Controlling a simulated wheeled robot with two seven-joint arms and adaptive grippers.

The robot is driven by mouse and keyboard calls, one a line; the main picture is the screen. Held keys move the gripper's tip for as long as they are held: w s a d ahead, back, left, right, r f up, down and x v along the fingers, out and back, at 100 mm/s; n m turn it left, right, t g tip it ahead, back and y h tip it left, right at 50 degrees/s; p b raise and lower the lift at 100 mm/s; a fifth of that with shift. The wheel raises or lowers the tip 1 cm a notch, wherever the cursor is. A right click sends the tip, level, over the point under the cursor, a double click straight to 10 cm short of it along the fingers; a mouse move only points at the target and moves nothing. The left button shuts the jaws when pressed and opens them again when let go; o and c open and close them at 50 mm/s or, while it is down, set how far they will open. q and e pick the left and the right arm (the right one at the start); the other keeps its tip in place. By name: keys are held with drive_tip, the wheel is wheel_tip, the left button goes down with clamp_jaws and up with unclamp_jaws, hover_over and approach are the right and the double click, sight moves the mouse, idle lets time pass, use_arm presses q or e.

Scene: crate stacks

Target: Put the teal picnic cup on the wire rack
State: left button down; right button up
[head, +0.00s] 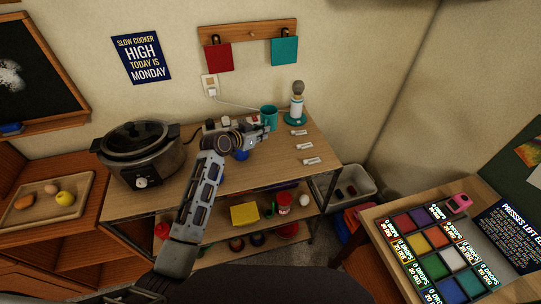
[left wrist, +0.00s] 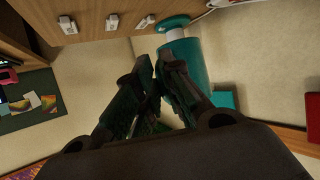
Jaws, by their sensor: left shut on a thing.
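The teal picnic cup (head: 269,113) is at the back of the wooden table, upright as far as I can see. My left gripper (head: 265,128) reaches it from the front and is shut on it. In the left wrist view the fingers (left wrist: 157,88) are close together, with the teal cup (left wrist: 190,62) right at them. The fingers hide part of the cup, so I cannot tell exactly where they grip or whether it touches the table. I cannot make out a wire rack. My right gripper is not in view.
A teal-based white device (head: 296,103) stands just right of the cup. Several small white labelled pieces (head: 304,146) lie on the table's right side. A slow cooker (head: 142,155) stands at left. A grey bin (head: 367,172) is beyond the table's right edge.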

use_arm(q)
drive_tip(key=shift+w+a+f+y, duration=0.1)
drive_tip(key=shift+w+f+y, duration=0.1)
drive_tip(key=shift+y, duration=0.1)
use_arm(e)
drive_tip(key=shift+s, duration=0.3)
use_arm(q)
drive_tip(key=shift+n+t, duration=0.3)
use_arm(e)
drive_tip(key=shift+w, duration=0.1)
use_arm(q)
drive_tip(key=shift+f+p, duration=0.45)
drive_tip(key=shift+f, duration=2.6)
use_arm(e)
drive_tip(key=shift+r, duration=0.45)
use_arm(q)
drive_tip(key=shift+f, duration=0.1)
drive_tip(key=shift+f+p, duration=0.3)
drive_tip(key=shift+f, duration=1.45)
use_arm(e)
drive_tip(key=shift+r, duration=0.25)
